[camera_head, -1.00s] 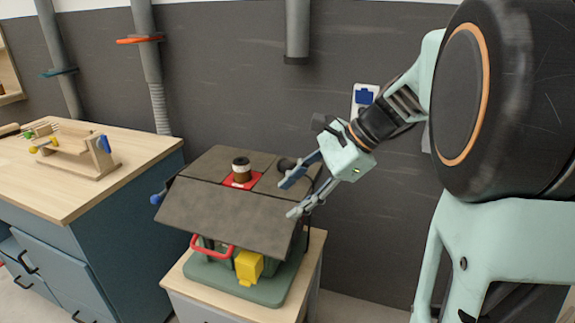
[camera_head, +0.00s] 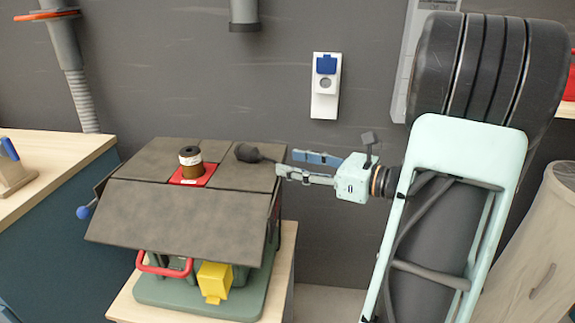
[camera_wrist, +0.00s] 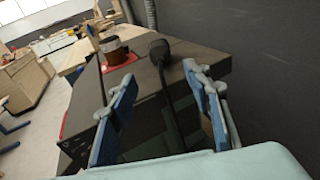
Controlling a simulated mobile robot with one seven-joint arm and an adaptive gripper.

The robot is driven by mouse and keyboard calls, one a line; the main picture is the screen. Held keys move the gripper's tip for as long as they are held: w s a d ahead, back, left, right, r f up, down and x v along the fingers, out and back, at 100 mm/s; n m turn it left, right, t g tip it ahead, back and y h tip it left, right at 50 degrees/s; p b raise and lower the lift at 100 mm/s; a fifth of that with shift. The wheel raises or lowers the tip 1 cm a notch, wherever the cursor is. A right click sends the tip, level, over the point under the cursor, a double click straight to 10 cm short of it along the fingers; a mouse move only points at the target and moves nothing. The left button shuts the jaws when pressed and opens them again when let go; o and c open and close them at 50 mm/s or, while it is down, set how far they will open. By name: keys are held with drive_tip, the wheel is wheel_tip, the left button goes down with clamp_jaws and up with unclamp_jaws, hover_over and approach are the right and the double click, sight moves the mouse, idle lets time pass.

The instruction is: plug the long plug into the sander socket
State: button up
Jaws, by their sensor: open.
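A black plug (camera_head: 247,153) lies on the right end of the sander's grey top (camera_head: 190,205). In the wrist view the plug (camera_wrist: 158,48) lies ahead of my fingers, and its cord runs back between them and over the edge. My gripper (camera_head: 285,162) is open, just right of the plug and apart from its head; its two blue-padded fingers also show in the wrist view (camera_wrist: 160,76). A white wall outlet with a blue cover (camera_head: 326,65) is above my gripper. A yellow box (camera_head: 214,281) is on the sander's front; whether it covers a socket I cannot tell.
A brown spool (camera_head: 190,162) stands on a red plate left of the plug. A red handle (camera_head: 164,268) sits on the sander's front. A wood-topped workbench (camera_head: 50,165) is at the left. The dark wall (camera_head: 380,60) is close behind.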

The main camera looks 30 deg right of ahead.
sight(261, 155)
drive_tip(key=b+x, duration=0.2)
drive_tip(key=x, duration=1)
drive_tip(key=shift+w+a, duration=0.2)
drive_tip(key=shift+w, duration=0.15)
clamp_jaws()
drive_tip(key=shift+d+r, duration=0.1)
idle(0.4)
drive_tip(key=shift+s+d+r+p, duration=0.35)
drive_tip(key=shift+s+r+p, duration=0.25)
drive_tip(key=shift+r+p, duration=0.1)
drive_tip(key=shift+s+d+r+p, duration=0.35)
drive_tip(key=shift+s+r+p, duration=0.25)
drive_tip(key=shift+r+p, duration=0.1)
drive_tip(key=shift+s, duration=0.1)
drive_tip(key=shift+s+d, duration=0.1)
drive_tip(key=shift+d, duration=0.05)
